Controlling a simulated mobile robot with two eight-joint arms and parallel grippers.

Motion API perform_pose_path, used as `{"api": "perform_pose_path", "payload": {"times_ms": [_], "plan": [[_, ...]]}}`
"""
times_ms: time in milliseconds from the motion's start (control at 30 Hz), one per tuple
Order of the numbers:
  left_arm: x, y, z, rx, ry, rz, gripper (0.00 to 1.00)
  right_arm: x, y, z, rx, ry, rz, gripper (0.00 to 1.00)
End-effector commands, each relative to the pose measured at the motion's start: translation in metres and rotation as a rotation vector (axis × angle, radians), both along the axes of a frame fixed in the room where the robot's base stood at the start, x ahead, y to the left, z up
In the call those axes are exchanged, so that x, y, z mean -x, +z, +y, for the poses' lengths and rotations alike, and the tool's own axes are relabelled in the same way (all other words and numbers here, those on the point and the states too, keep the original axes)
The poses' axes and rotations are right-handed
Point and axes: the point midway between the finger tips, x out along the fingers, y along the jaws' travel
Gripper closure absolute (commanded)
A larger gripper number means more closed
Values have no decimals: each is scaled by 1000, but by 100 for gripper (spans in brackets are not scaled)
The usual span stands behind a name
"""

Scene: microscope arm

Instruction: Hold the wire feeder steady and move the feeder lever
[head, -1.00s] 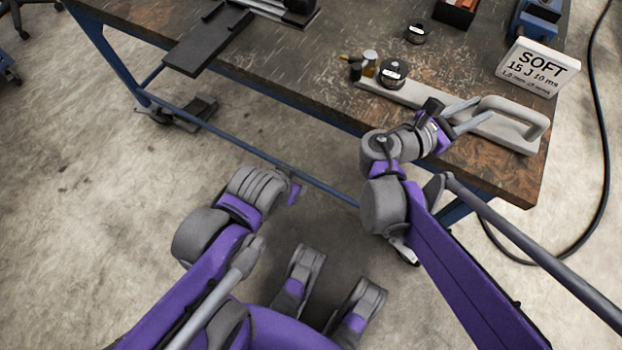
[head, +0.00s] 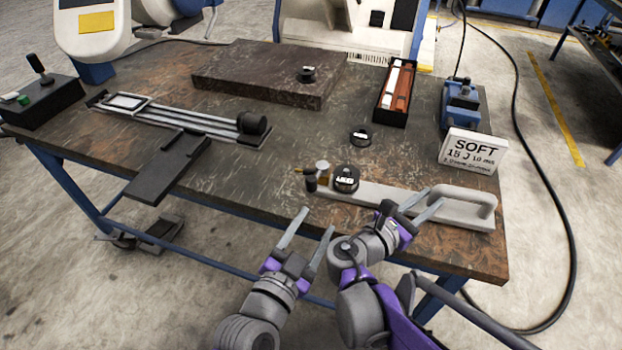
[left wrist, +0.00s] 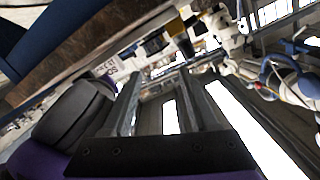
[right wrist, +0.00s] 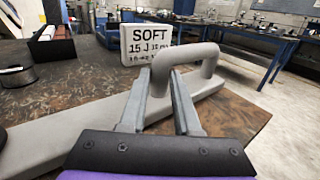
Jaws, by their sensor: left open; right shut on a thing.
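The wire feeder, as far as I can tell, is the long pale grey bar (head: 395,200) lying along the table's front right edge. It has a raised loop handle (head: 466,192) at its right end. At its left end are a black round spool (head: 345,178), a silver knob (head: 322,166) and a small dark upright piece (head: 310,183). I cannot tell which part is the lever. My right gripper (head: 432,200) is shut on the handle's near leg, also seen in the right wrist view (right wrist: 162,72). My left gripper (head: 318,219) is open and empty, just in front of the feeder's left end.
A white "SOFT" sign (head: 473,150) and a blue device (head: 461,103) stand behind the handle. A black box with red and white bars (head: 397,92), a round black item (head: 361,137) and a dark slab (head: 265,75) lie further back. A linear rail (head: 180,117) is at left.

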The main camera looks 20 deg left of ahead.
Motion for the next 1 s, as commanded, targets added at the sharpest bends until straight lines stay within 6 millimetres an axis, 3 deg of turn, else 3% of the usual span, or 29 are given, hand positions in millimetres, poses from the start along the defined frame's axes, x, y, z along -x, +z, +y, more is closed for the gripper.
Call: {"api": "perform_pose_path", "payload": {"times_ms": [100,233,533,1000], "plan": [[6,14,4,168,67,-58,40,0,1,0,1,0,-2,100],[11,16,14,314,140,-76,40,0,1,0,1,0,-2,100],[13,13,26,436,219,-77,40,0,1,0,1,0,-2,100],[-44,13,32,435,220,-76,40,0,1,0,1,0,-2,100]]}}
